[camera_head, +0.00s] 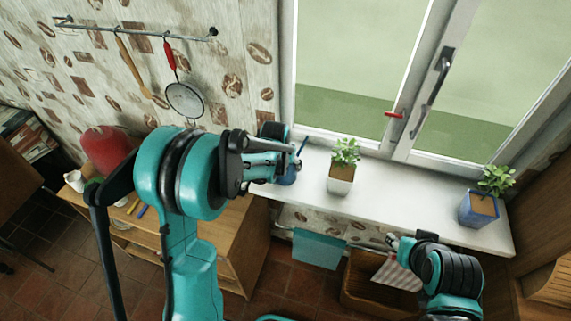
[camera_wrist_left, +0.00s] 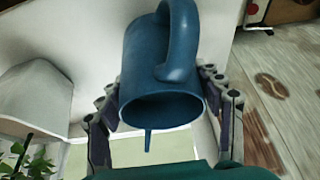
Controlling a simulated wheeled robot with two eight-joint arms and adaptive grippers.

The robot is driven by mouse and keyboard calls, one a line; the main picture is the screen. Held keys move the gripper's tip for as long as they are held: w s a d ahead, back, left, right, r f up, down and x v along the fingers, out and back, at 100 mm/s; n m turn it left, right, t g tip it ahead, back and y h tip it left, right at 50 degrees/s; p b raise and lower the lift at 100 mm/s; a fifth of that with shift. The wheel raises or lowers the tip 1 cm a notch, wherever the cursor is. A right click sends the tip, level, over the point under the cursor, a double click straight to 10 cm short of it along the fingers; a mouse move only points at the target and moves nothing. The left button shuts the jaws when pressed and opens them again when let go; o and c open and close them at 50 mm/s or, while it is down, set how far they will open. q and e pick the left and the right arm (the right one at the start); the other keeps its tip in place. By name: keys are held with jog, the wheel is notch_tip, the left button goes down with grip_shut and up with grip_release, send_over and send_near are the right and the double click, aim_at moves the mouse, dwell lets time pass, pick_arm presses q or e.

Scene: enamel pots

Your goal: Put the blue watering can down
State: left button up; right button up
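The blue watering can (camera_head: 289,176) is at the left end of the white windowsill (camera_head: 400,205), mostly hidden behind my left gripper (camera_head: 292,160) in the head view. In the left wrist view, the can (camera_wrist_left: 150,60) fills the middle, with its open mouth, loop handle and thin spout showing. The left gripper's fingers (camera_wrist_left: 165,92) lie along both sides of the can and appear to touch it. I cannot tell whether its base rests on the sill. My right gripper (camera_head: 391,241) is below the sill's front edge, too small to read.
A plant in a white pot (camera_head: 340,181) stands just right of the can. A plant in a blue pot (camera_head: 479,210) stands at the sill's right end. Bare sill lies between them. The window (camera_head: 360,70) rises behind. A wooden cabinet (camera_head: 235,235) is below left.

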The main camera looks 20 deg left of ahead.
pick_arm(q)
jog(key=o, duration=0.4)
jog(key=shift+r+p, duration=0.3)
jog(key=p+v, duration=0.2)
jog(key=v, duration=1)
jog(key=s+r+t, duration=0.1)
jog(key=s, duration=0.6)
jog(key=s+r+t, duration=0.1)
jog(key=s+r, duration=0.1)
jog(key=s, duration=0.5)
jog(key=s+r, duration=0.1)
jog(key=s, duration=0.6)
jog(key=shift+s+r+t, duration=0.3)
jog(key=shift+s+t, duration=0.05)
jog(key=shift+t, duration=0.05)
jog(key=shift+f, duration=0.15)
